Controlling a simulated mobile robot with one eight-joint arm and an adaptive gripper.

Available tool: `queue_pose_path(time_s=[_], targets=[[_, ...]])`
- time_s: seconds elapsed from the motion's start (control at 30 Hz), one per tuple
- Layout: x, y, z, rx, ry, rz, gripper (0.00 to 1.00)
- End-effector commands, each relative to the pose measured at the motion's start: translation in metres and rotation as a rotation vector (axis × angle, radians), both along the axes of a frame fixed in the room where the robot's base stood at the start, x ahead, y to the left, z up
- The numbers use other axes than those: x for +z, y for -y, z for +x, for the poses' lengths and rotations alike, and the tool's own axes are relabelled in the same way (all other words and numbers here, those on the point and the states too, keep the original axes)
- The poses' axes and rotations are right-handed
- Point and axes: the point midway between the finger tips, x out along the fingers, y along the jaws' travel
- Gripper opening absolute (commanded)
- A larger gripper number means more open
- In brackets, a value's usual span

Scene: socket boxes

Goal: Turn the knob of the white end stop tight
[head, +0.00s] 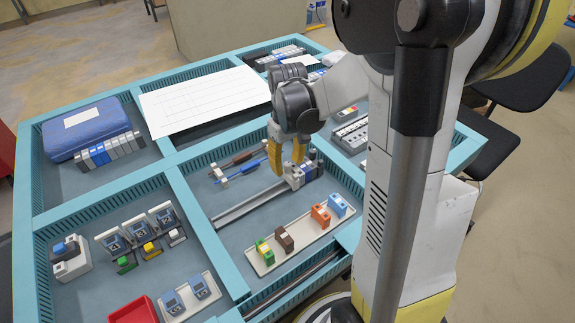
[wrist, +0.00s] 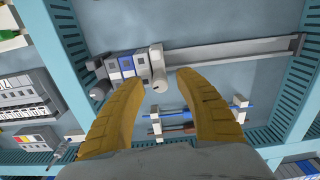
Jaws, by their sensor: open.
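The white end stop (wrist: 157,62) sits on the metal rail (wrist: 235,52) in the wrist view, beside a row of blue, white and grey terminal blocks (wrist: 125,66). Its rounded white knob (wrist: 158,83) sticks out toward my gripper. My gripper (wrist: 156,84) has two yellow fingers spread apart, with the knob between their tips. I see no clear contact with it. In the head view my gripper (head: 286,150) is over the block end of the rail (head: 245,205). The end stop is largely hidden there by the fingers and blocks.
A tray (head: 262,262) with coloured blocks stands on the rail's other side. Teal walls (head: 195,215) divide the table into compartments. A white sheet (head: 205,98) lies at the back.

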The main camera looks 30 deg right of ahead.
Motion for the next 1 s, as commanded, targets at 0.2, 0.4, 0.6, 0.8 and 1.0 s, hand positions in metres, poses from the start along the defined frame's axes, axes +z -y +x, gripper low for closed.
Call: queue_pose_path(time_s=[0.2, 0.4, 0.6, 0.8, 1.0], targets=[[0.0006, 0.0, 0.0, 0.0, 0.0, 0.0, 0.31], [0.0006, 0.0, -0.0001, 0.0, 0.0, 0.0, 0.0], [0.0019, -0.0001, -0.0002, -0.096, 0.0, 0.0, 0.0], [0.0015, 0.0, -0.0001, -0.266, 0.0, 0.0, 0.0], [0.0007, 0.0, -0.0001, -0.285, 0.0, 0.0, 0.0]])
